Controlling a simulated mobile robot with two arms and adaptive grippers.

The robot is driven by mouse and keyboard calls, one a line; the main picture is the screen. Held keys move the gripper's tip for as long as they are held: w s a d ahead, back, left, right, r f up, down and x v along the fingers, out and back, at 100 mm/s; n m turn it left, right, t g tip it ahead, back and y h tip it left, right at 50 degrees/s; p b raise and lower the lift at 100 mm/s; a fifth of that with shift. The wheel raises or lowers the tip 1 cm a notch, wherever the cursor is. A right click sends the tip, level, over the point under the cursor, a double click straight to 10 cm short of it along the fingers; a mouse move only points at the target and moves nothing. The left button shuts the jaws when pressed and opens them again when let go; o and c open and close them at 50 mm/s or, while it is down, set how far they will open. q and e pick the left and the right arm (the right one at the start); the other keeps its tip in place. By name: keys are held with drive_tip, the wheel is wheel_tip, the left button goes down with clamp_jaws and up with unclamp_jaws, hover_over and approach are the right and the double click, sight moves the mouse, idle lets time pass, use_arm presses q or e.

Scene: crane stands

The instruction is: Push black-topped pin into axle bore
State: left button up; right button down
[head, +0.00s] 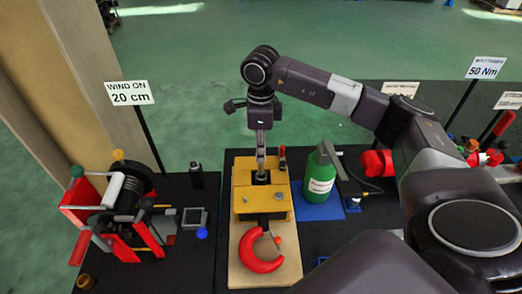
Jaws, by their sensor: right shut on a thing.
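My right gripper (261,158) points straight down over the yellow block (265,205) on the wooden board. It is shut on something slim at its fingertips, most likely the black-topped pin. The fingers hide most of what they hold. A dark round spot (261,178) shows just under the fingertips on the block's top; I cannot tell whether it is the bore or part of the pin, nor how deep the pin sits. A red crane hook (262,262) lies on the board (237,270) in front of the block. My left gripper is out of view.
A green bottle (320,172) stands on a blue mat (320,211) right of the block. A small red-topped item (282,157) stands at the block's back right. A red winch stand (110,215) and a black cylinder (196,175) are at left.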

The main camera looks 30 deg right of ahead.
sight(261, 167)
drive_tip(key=shift+f+b, duration=2.85)
drive_tip(key=shift+f, duration=0.7)
drive_tip(key=c, duration=1.7)
unclamp_jaws()
drive_tip(key=shift+c, duration=0.2)
drive_tip(key=shift+r+p, duration=1.6)
drive_tip(key=shift+r, duration=0.95)
wheel_tip(261, 167, up, 12)
